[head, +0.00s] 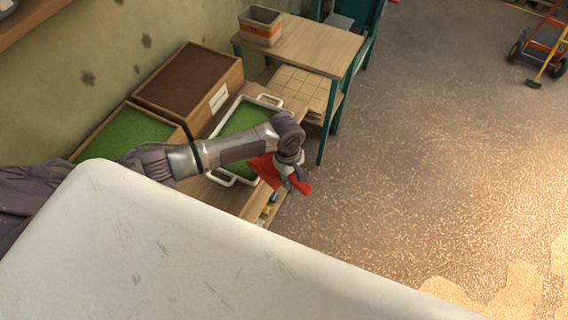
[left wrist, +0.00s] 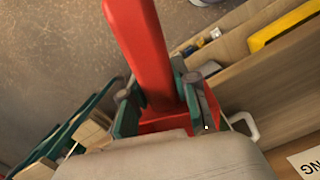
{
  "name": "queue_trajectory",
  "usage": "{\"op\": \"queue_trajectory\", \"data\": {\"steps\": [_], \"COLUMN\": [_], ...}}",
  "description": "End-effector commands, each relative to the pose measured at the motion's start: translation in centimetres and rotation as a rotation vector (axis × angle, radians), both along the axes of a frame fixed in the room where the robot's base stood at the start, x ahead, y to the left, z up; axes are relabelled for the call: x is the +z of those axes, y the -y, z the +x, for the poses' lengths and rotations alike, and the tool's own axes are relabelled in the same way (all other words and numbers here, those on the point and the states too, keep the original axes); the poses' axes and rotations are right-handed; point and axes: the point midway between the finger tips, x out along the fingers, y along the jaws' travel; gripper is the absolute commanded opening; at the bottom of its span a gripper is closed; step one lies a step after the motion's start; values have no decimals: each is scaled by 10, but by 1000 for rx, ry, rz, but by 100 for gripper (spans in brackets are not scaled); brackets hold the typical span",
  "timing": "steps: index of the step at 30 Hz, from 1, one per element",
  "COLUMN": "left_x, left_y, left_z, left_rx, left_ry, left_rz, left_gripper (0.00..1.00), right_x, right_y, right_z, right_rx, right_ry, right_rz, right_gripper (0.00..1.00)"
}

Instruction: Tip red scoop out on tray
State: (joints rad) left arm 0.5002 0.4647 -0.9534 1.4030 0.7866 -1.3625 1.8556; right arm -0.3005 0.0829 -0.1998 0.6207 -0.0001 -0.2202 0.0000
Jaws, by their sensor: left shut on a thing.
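My left gripper (head: 292,180) is shut on the red scoop (head: 266,168), near the front right end of the tray. In the left wrist view the red scoop (left wrist: 142,50) runs up between the two fingers of the left gripper (left wrist: 160,105). My wrist hides part of the scoop, and I cannot tell what is in it. The white tray (head: 236,179) holds a green layer and stands on the low wooden bench. My forearm covers the tray's middle. A white handle (left wrist: 246,127) shows in the left wrist view. My right gripper is not in view.
A brown-filled wooden box (head: 188,80) and a green-filled one (head: 128,133) stand along the wall. A wooden table (head: 310,45) with teal legs carries a grey and orange bin (head: 260,25). A white surface fills the foreground.

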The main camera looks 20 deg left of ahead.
Motion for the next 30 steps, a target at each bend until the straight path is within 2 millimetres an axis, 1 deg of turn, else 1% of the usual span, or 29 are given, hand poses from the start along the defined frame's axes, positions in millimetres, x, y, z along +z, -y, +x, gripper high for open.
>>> {"op": "queue_trajectory", "data": {"steps": [1, 6, 10, 14, 18, 21, 24, 30], "left_x": [-8, -27, -30, -22, -5, 4, 9, 10], "left_y": [6, 13, 13, 13, 13, 12, 12, 12], "left_z": [-3, -6, -6, -5, -6, -5, -6, -6], "left_rx": [-3, 0, 1, 1, 0, 1, 0, 1], "left_ry": [15, 71, 89, 89, 88, 88, 87, 86], "left_rz": [41, 174, 210, 208, 207, 207, 207, 208], "left_gripper": [0, 0, 0, 0, 0, 0, 0, 0], "right_x": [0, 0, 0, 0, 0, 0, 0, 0], "right_y": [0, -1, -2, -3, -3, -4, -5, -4], "right_z": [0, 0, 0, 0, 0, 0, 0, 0], "right_rx": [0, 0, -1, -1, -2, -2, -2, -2], "right_ry": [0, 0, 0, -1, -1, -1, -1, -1], "right_rz": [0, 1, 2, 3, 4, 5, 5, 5], "right_gripper": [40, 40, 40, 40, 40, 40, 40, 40]}}
